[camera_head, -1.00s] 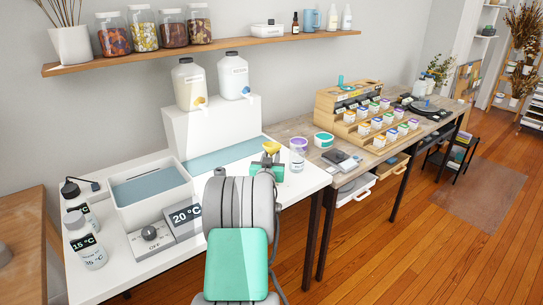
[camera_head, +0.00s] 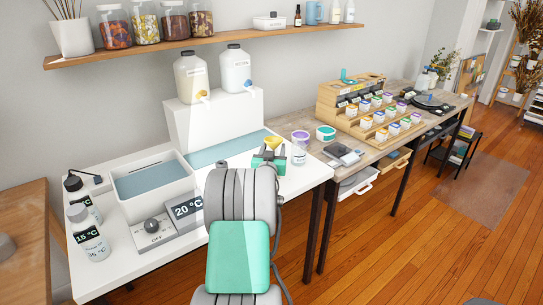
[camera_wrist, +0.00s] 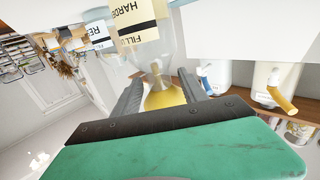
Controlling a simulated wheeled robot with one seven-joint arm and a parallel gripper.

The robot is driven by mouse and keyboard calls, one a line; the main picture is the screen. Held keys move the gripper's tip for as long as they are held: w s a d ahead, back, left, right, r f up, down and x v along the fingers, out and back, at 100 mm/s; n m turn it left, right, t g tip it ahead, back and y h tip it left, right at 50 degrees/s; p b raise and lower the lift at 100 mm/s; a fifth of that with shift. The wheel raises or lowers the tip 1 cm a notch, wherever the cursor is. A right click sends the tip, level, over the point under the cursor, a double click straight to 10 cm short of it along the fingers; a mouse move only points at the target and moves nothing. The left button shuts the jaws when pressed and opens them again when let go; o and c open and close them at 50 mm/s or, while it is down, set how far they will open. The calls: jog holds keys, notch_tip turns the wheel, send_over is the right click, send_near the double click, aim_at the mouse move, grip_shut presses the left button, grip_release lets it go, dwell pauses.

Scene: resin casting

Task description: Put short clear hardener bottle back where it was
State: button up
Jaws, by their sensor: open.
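A clear bottle (camera_wrist: 146,42) with a black-banded cream label reading "HARD" and "FILL" shows upside down in the wrist view, its lower part cut off by the frame edge. A yellow funnel-shaped piece (camera_wrist: 165,96) is at its narrow end, between my fingers. My gripper (camera_wrist: 165,92) is open, one finger on each side of the yellow piece. In the head view my gripper (camera_head: 269,157) is over the right part of the white table, at the yellow piece (camera_head: 274,142). My arm hides the bottle's body there.
A blue-filled tray (camera_head: 152,185), dial box and 20 °C display lie left. A blue mat (camera_head: 215,152) is clear.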

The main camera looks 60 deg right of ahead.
jog(key=v, duration=1.1)
jog(key=shift+a+b, duration=0.35)
jog(key=shift+s, duration=0.15)
